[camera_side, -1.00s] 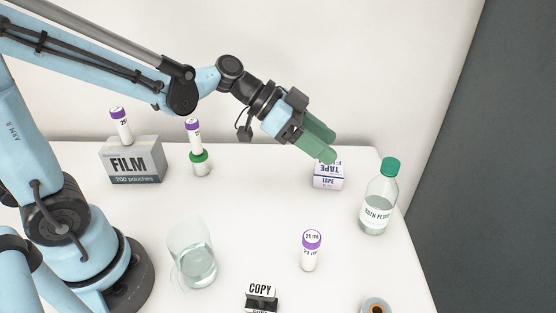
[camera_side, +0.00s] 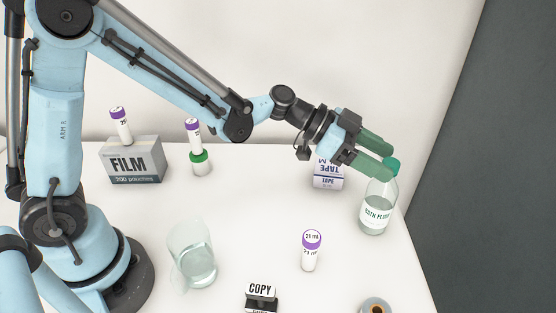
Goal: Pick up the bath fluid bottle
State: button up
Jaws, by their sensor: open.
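The bath fluid bottle (camera_side: 376,212) stands upright near the right edge of the white table. It is clear, with a green cap and a white label. My gripper (camera_side: 391,159) is open, with its green fingers pointing right and slightly down at the height of the bottle's cap. The fingers overlap the cap and the bottle's upper left side in this view. I cannot tell whether they touch the bottle or how they line up with it in depth.
A tape box (camera_side: 328,178) stands left of the bottle, partly behind my gripper. A purple-capped vial (camera_side: 311,252), a glass beaker (camera_side: 192,256), a COPY stamp (camera_side: 261,297) and a roll (camera_side: 376,306) stand nearer. A FILM box (camera_side: 136,162) and stacked vials (camera_side: 200,160) are at the back left.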

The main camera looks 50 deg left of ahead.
jog(key=shift+x, duration=2.25)
jog(key=shift+d+r, duration=0.1)
jog(key=shift+r, duration=0.05)
grip_shut()
